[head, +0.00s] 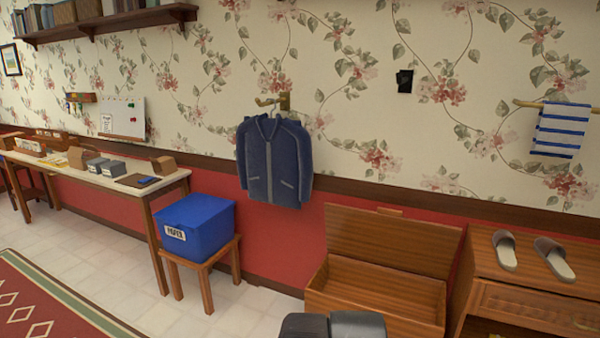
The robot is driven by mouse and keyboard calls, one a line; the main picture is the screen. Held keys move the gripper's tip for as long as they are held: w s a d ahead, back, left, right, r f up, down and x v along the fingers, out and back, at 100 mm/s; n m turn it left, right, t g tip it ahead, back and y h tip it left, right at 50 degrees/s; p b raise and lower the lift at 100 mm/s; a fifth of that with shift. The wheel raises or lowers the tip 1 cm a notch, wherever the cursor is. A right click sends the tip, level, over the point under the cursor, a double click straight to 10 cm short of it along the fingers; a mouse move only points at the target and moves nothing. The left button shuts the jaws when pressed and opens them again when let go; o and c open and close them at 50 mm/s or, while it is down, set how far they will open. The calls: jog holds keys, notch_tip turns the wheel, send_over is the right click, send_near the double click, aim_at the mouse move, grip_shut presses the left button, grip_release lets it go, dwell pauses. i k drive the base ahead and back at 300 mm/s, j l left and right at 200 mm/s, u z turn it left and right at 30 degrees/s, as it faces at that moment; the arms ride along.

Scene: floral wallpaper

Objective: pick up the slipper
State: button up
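Two slippers lie side by side on top of a wooden cabinet at the right. The left slipper (505,251) is grey-brown with a pale sole and lies apart from the right slipper (553,258), which looks the same and is slightly turned. Both are unobstructed. A dark grey part of my own arm shows at the bottom edge, below and left of the slippers. My gripper's fingers are not visible, and nothing touches the slippers.
An open wooden chest (380,268) stands left of the wooden cabinet (480,272). A blue box (198,226) sits on a small stool (218,262). A jacket (273,160) and a striped towel (561,129) hang on the wall. Bare floor shows left of the chest.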

aim_at(504, 242)
jog(key=k+j, duration=0.15)
jog(key=i+l, duration=0.1)
jog(key=i+j+z, duration=0.1)
jog(key=i, duration=0.35)
jog(key=i+j+z, duration=0.1)
jog(key=i, duration=0.3)
jog(key=j, duration=0.1)
